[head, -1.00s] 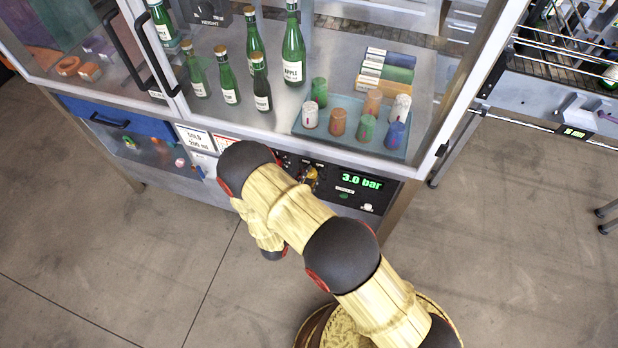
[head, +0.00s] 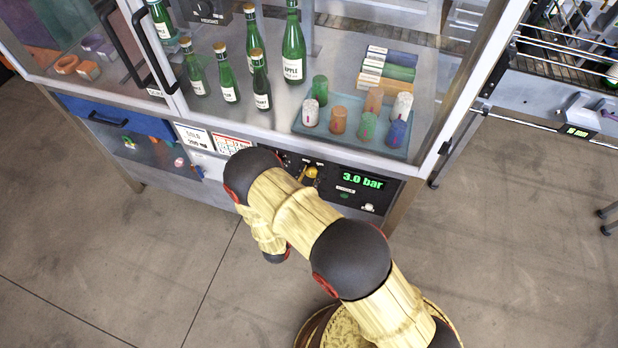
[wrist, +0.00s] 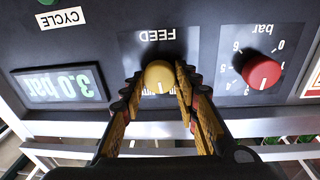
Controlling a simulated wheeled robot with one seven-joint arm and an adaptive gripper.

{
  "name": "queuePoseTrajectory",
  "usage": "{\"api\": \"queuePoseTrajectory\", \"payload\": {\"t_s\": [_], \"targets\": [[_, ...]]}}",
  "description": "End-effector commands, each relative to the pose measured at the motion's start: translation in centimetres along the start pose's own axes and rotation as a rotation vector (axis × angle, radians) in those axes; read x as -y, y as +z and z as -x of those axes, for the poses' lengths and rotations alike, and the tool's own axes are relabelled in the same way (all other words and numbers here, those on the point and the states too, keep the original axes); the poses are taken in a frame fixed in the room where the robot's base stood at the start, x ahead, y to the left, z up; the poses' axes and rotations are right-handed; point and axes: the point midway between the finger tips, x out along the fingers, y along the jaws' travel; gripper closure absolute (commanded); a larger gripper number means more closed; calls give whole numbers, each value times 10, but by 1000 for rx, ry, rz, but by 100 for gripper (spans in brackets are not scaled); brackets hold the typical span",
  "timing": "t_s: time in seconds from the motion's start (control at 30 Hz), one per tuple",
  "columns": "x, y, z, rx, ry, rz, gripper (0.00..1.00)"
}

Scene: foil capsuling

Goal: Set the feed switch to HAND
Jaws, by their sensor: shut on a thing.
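The yellow feed switch knob (wrist: 159,74) is on the dark panel under an upside-down FEED label in the wrist view. My gripper (wrist: 158,82) is shut on it, one finger at each side. A pale pointer mark shows at the knob's lower edge, pointing down in this view. Small white lettering beside it is mostly hidden by the fingers and cannot be read. In the head view the knob (head: 312,172) shows just past my arm, which hides most of the gripper.
A red bar knob (wrist: 262,71) is close to the right in the wrist view; a lit 3.0 bar display (wrist: 60,84) and CYCLE label are left. Above the panel, the cabinet holds green bottles (head: 293,55) and a tray (head: 400,148) of capsules.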

Motion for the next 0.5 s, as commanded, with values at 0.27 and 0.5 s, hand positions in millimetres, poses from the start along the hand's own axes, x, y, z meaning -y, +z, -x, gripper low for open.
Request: {"api": "queuePoseTrajectory", "payload": {"t_s": [0.27, 0.5], "targets": [[-1, 2, 1, -15, -18, 244, 94], [-1, 2, 1, -27, -29, 400, 94]]}}
